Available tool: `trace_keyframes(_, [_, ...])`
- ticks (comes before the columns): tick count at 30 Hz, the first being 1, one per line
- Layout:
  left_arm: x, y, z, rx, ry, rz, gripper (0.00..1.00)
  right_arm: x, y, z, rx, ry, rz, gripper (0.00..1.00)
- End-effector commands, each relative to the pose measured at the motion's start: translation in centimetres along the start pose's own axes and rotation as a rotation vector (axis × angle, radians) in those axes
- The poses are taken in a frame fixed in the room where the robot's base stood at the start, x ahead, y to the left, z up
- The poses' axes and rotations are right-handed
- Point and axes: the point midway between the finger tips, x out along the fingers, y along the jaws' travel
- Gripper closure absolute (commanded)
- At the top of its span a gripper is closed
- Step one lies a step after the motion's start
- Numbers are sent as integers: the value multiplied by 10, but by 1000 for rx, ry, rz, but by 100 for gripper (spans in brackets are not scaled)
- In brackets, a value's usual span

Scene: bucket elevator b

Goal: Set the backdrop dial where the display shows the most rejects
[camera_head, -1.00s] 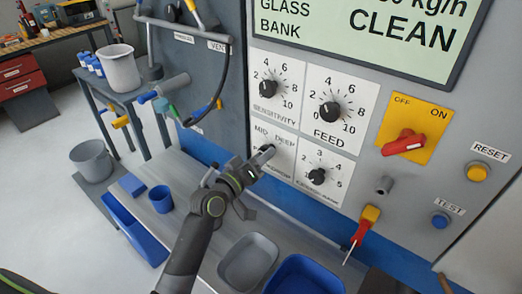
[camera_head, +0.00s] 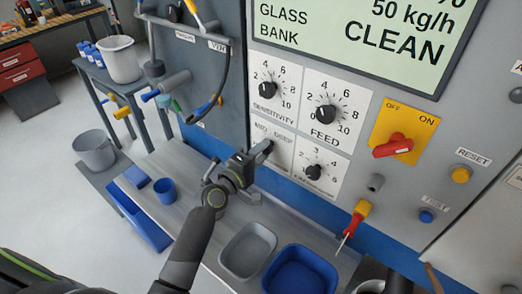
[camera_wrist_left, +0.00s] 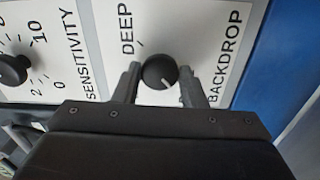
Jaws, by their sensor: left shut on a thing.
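The backdrop dial is a round black knob with a white pointer line in the left wrist view (camera_wrist_left: 158,70), on a white plate lettered DEEP and BACKDROP. Its pointer slants down and right there, away from the DEEP mark. My left gripper (camera_head: 264,150) is shut on the dial, one finger on each side of it; the fingers also show in the left wrist view (camera_wrist_left: 160,86). In the head view the gripper covers the dial. The display (camera_head: 370,30) shows GLASS BANK, 50 kg/h and CLEAN; its top is cut off. My right gripper is not in view.
The sensitivity knob (camera_head: 267,90), feed knob (camera_head: 325,114) and another knob (camera_head: 314,172) sit close by. A red switch (camera_head: 393,146), reset button (camera_head: 461,175) and test button (camera_head: 427,216) are to the right. Below are a grey tray (camera_head: 248,250) and a blue tray (camera_head: 300,272).

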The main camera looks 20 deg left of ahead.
Motion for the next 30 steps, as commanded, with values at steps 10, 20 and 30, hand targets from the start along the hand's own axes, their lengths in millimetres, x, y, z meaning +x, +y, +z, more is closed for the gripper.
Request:
trace_keyframes(10, [0,0,0,-37,0,-1,85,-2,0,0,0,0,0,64])
trace_keyframes(20, [0,-1,0,-37,0,-1,53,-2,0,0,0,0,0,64])
trace_keyframes(30, [0,0,0,-36,0,0,41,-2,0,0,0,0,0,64])
